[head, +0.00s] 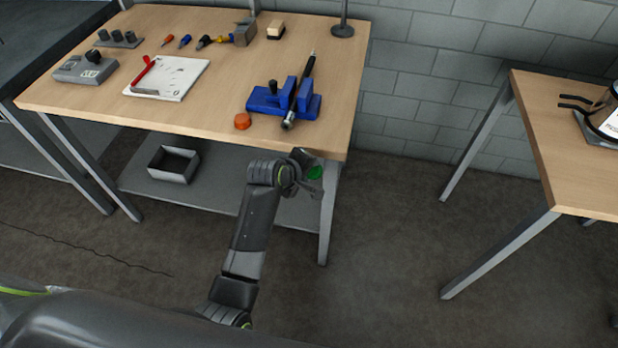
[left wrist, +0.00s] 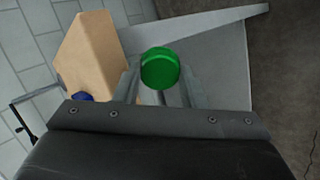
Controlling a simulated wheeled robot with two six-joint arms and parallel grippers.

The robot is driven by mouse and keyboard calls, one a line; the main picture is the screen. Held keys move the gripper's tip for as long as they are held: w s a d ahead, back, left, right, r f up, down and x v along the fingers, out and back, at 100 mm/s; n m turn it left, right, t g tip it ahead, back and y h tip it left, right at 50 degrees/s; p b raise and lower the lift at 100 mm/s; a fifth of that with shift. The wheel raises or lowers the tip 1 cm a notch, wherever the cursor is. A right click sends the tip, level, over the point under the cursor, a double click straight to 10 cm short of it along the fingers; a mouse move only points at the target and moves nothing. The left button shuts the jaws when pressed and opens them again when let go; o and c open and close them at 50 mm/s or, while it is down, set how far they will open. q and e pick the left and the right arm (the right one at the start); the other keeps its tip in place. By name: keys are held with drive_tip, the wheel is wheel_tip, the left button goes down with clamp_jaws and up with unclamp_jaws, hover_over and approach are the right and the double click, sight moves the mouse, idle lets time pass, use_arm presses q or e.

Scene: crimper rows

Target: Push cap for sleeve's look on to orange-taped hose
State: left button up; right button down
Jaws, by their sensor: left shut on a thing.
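A green cap (head: 315,172) is held between the fingers of my left gripper (head: 314,179), just off the front right corner of the workbench. In the left wrist view the round green cap (left wrist: 160,68) sits between the two fingertips (left wrist: 160,80). An orange cap (head: 242,121) lies on the bench near its front edge. A dark hose (head: 309,66) with a silver metal end (head: 289,122) lies in a blue vise (head: 265,101), its metal end towards the front edge. I cannot make out any orange tape on the hose. My right gripper is not in view.
The wooden workbench (head: 225,82) also bears a clipboard with a red tool (head: 171,78), a grey device (head: 85,69) and several hand tools at the back. An open box (head: 174,164) is on the lower shelf. A second table (head: 560,130) stands right, across open floor.

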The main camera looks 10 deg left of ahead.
use_arm(q)
drive_tip(key=s+a+r+n+t+y+b, duration=0.3)
drive_tip(key=a+r+n+t+b, duration=0.1)
drive_tip(key=a+r+t, duration=0.3)
drive_tip(key=t, duration=0.2)
drive_tip(key=shift+s+a+t, duration=0.2)
drive_tip(key=shift+a+t, duration=0.1)
drive_tip(key=w+p, duration=0.5)
drive_tip(key=shift+d+r, duration=0.15)
drive_tip(key=shift+r, duration=0.05)
drive_tip(key=shift+w+f+p, duration=0.2)
drive_tip(key=shift+w+p, duration=0.2)
drive_tip(key=shift+p, duration=0.05)
